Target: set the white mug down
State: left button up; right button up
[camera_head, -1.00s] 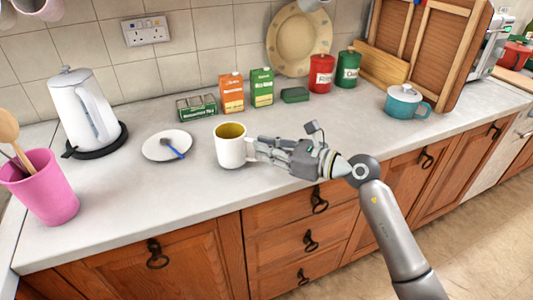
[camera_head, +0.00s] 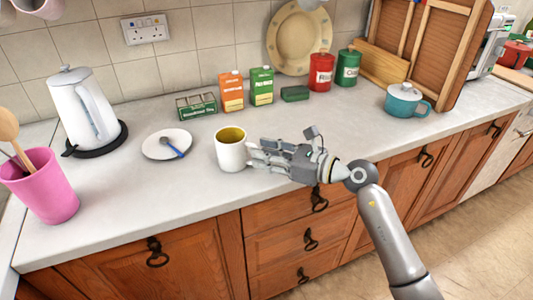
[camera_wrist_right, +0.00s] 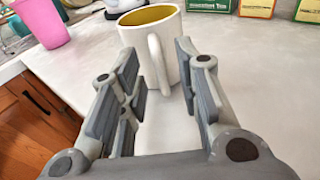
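The white mug (camera_head: 230,150) stands upright on the worktop (camera_head: 120,205), with a yellow-brown inside. In the right wrist view the mug (camera_wrist_right: 160,40) is ahead of the fingers, its handle pointing back between them. My right gripper (camera_head: 256,156) is beside the mug on its handle side. In the right wrist view its fingers (camera_wrist_right: 158,90) are spread apart, with a gap on both sides of the handle, so it is open and holds nothing. My left gripper is not in view.
A saucer with a blue spoon (camera_head: 158,145) lies left of the mug. A white kettle (camera_head: 82,110) and pink pot (camera_head: 45,188) stand farther left. Cartons (camera_head: 231,92), tins (camera_head: 321,72) and a teal pot (camera_head: 405,102) stand behind and right. The worktop in front of the mug is clear.

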jog(key=shift+r, duration=0.3)
jog(key=b+v, duration=0.2)
jog(key=v, duration=1)
jog(key=shift+s+a, duration=0.1)
